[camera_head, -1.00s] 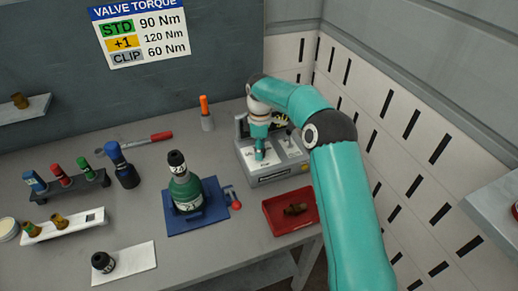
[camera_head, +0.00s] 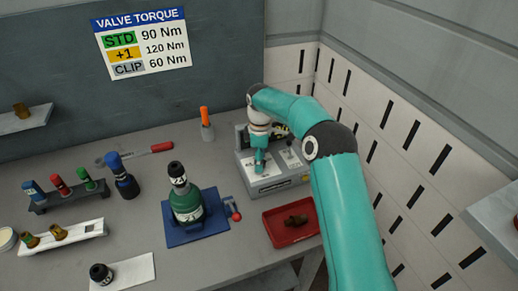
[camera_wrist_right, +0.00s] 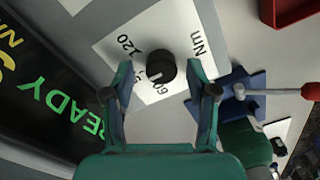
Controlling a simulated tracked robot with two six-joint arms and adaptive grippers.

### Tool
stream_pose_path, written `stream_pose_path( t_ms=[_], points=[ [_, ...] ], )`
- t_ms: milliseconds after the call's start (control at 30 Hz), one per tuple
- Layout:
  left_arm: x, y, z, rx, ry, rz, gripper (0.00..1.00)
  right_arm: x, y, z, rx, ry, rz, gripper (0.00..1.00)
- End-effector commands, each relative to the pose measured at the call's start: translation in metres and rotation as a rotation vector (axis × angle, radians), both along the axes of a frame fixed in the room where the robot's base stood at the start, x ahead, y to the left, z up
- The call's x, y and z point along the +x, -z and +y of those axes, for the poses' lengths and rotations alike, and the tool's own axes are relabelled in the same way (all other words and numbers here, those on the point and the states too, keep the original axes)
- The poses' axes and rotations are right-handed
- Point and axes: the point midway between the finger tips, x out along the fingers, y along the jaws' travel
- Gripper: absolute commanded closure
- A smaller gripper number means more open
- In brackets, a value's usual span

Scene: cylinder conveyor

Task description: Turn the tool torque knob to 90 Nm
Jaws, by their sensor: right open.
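The grey tool box (camera_head: 277,184) with the torque knob stands at the back right of the bench. The round black torque knob (camera_wrist_right: 161,66) sits on a white scale plate (camera_wrist_right: 98,48) marked with numbers and "Nm"; "120" is legible. A white mark on the knob points toward the lower number, which I cannot read for sure. My right gripper (camera_head: 259,163) points down over the box; in the wrist view the open gripper (camera_wrist_right: 160,78) has one finger on each side of the knob, with gaps between. My left gripper is out of view.
A dark display (camera_wrist_right: 45,90) reads "READY". A red tray (camera_head: 270,219) with a brown part lies in front of the box. A green bottle-shaped valve (camera_head: 187,205) stands on a blue mat (camera_head: 185,238). A sign (camera_head: 142,40) lists 90, 120 and 60 Nm.

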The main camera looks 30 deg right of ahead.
Motion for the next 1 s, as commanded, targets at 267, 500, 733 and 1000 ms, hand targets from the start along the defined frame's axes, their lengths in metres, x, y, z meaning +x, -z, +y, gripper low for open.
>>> stream_pose_path(
  t_ms=[267,500,733,1000],
  points=[
    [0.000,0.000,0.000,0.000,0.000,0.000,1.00,0.003,-0.043,0.000,-0.002,-0.001,-0.008,0.42],
    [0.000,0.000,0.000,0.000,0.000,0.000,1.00,0.004,-0.091,-0.001,0.000,-0.001,-0.006,0.42],
    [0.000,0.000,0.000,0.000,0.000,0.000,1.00,0.004,-0.111,-0.002,0.000,0.000,-0.004,0.42],
    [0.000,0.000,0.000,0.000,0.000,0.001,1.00,0.004,-0.116,-0.002,0.000,-0.001,-0.001,0.42]
  ],
)
